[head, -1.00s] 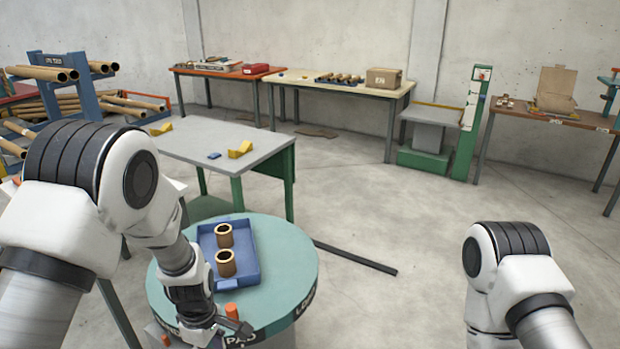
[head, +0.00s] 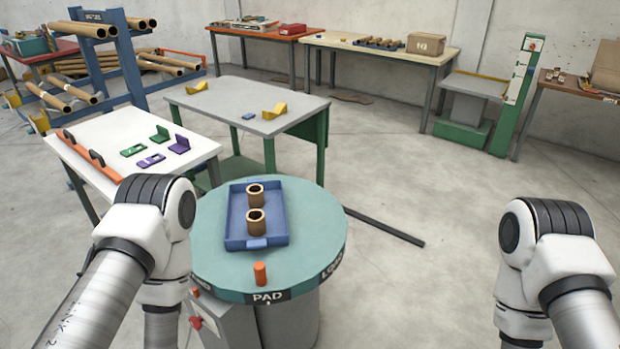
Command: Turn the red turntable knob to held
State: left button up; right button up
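The round teal turntable (head: 310,255) stands in front of me, with a dark label band reading "PAD" at its near edge. A red knob (head: 196,322) sits on the grey box below the turntable's near left edge; its exact setting is too small to read. An orange peg (head: 260,273) stands upright on the turntable near the front edge. My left arm comes in at the left and bends down out of the picture, so its gripper is hidden. My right arm is at the lower right, and its gripper is also out of view.
A blue tray (head: 234,228) with two cardboard rings (head: 256,222) lies on the turntable. A white table (head: 110,130) with green and purple parts stands to the left, close to my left arm. A grey table (head: 225,100) stands behind. A dark bar (head: 385,228) lies on the floor at right.

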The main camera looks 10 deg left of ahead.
aim_at(195, 322)
jog(key=k+u, duration=0.2)
jog(key=u, duration=0.8)
